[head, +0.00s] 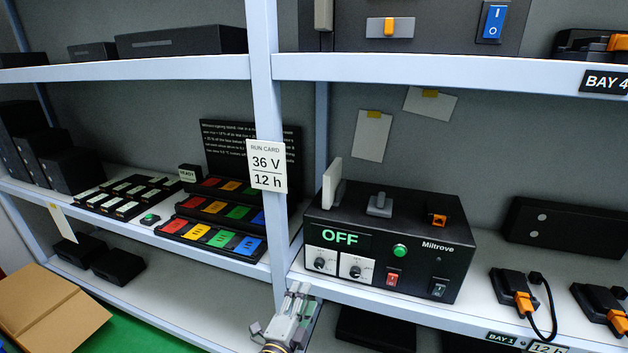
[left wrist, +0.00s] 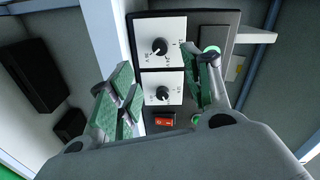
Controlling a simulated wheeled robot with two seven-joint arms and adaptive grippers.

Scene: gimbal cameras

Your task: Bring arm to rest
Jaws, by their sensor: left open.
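My left gripper (head: 296,300) is in the lower middle of the head view, in front of the shelf edge and below the black Miltrove box (head: 390,240). In the left wrist view its green-padded fingers (left wrist: 160,92) are spread apart with nothing between them. Behind them are the box's two white dial plates (left wrist: 163,68) and a red rocker switch (left wrist: 164,122). The box shows a green OFF display (head: 340,237), a green button (head: 400,251) and a grey lever (head: 379,205) on top. My right gripper is in neither view.
A run card (head: 267,166) reading 36 V, 12 h hangs on the shelf post. Coloured trays (head: 215,212) stand left of it. Black packs with orange connectors (head: 523,300) and a looped cable sit at right. A cardboard box (head: 50,312) is at lower left.

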